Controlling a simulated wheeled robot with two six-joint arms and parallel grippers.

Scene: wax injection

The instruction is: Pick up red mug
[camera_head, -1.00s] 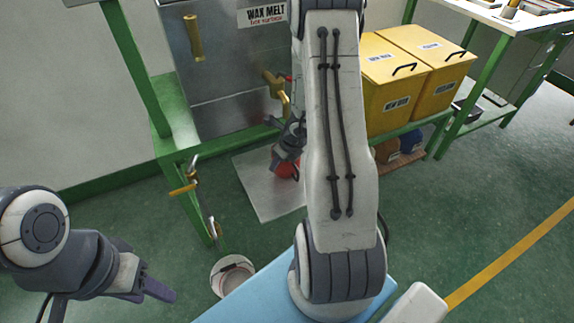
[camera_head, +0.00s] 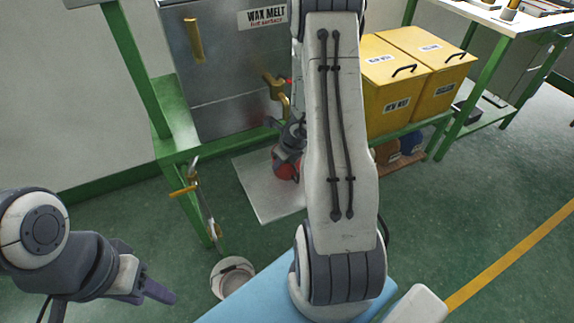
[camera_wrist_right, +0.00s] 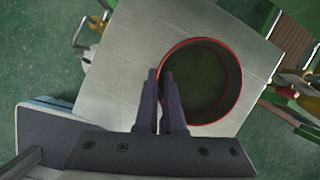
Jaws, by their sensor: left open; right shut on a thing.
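The red mug (camera_head: 285,167) is at the metal plate below the wax melt tank, partly hidden by my right gripper in the head view. In the right wrist view I look into the mug (camera_wrist_right: 238,82) from above, a round red rim with a dark inside. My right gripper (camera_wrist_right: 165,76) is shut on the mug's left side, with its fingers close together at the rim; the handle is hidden. In the head view my right gripper (camera_head: 287,150) is mostly behind my arm. My left gripper (camera_head: 155,293) is open and empty at the lower left, away from the mug.
The metal plate (camera_head: 251,190) lies under the mug. The wax melt tank (camera_head: 225,80) with a brass tap (camera_head: 277,88) stands behind it on a green frame (camera_head: 173,135). Yellow bins (camera_head: 392,100) are to the right. A white bucket (camera_head: 232,280) sits on the floor in front.

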